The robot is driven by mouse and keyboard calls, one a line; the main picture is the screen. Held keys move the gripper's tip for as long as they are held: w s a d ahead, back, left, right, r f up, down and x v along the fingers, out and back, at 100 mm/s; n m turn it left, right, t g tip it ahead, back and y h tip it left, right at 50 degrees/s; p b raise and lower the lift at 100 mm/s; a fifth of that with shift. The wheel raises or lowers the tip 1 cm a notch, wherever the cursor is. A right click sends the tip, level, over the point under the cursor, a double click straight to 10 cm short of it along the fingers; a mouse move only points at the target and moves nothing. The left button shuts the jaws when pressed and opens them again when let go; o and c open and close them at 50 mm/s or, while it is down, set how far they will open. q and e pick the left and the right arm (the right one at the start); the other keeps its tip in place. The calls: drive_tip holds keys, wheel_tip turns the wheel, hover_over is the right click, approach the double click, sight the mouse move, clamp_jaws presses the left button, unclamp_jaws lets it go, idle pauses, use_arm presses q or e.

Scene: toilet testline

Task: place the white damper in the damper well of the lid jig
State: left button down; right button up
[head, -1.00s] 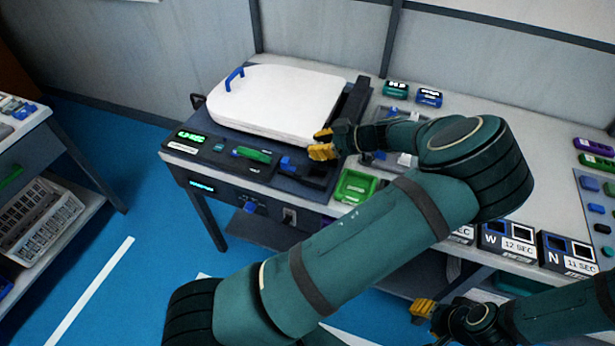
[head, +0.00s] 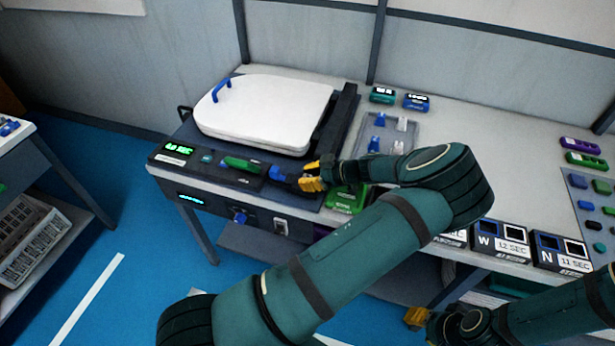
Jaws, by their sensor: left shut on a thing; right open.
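The lid jig (head: 215,178) is a dark fixture at the table's left end, under a white lid (head: 268,112). My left gripper (head: 311,178), with yellow fingertips, is low at the jig's front right corner. It is shut on the white damper, which its fingers almost fully hide. The damper well lies under the fingers and is hidden, so I cannot tell whether the damper touches it. A blue piece (head: 279,172) sits in the jig just left of the fingers. My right gripper (head: 418,317) is open at the lower right, away from the jig.
A grey tray (head: 365,128) with blue and white pieces stands right of the jig. A green bin (head: 340,199) is close to my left gripper. A green piece (head: 240,165) lies on the jig's front. Timer boxes (head: 500,240) line the table's front right.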

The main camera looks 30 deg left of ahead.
use_arm(q)
drive_tip(key=shift+f, duration=0.15)
drive_tip(key=c, duration=0.9)
unclamp_jaws()
drive_tip(key=shift+o, duration=0.2)
drive_tip(key=shift+r, duration=0.2)
drive_tip(key=v, duration=1.2)
drive_tip(key=shift+p, duration=0.35)
drive_tip(key=shift+f, duration=0.1)
